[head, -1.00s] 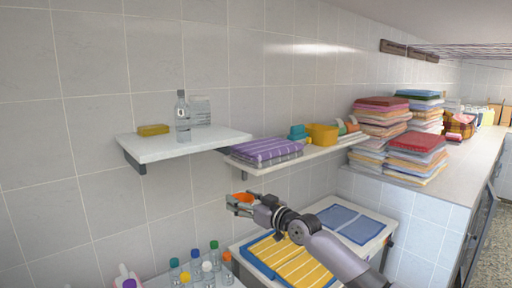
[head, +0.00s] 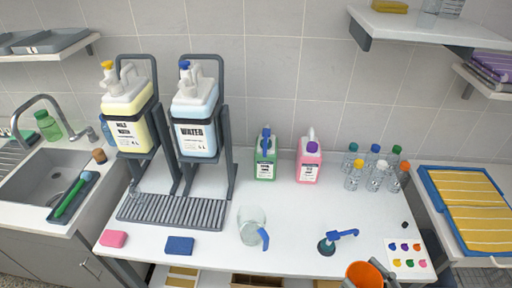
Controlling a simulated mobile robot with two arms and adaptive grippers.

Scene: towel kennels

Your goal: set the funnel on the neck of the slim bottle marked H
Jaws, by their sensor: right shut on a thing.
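An orange funnel (head: 364,275) shows at the bottom edge, right of the middle, partly cut off by the frame. My right gripper (head: 379,271) is shut on it and holds it near the front edge of the white table. A clear slim bottle (head: 431,6) stands on the upper white shelf at the top right; only its lower part shows, and its neck is out of frame. I cannot read an H on any bottle. My left gripper is not in view.
Several small capped bottles (head: 376,176) stand at the table's right back. Two large jugs hang in racks. The shelf (head: 415,27) overhangs at right.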

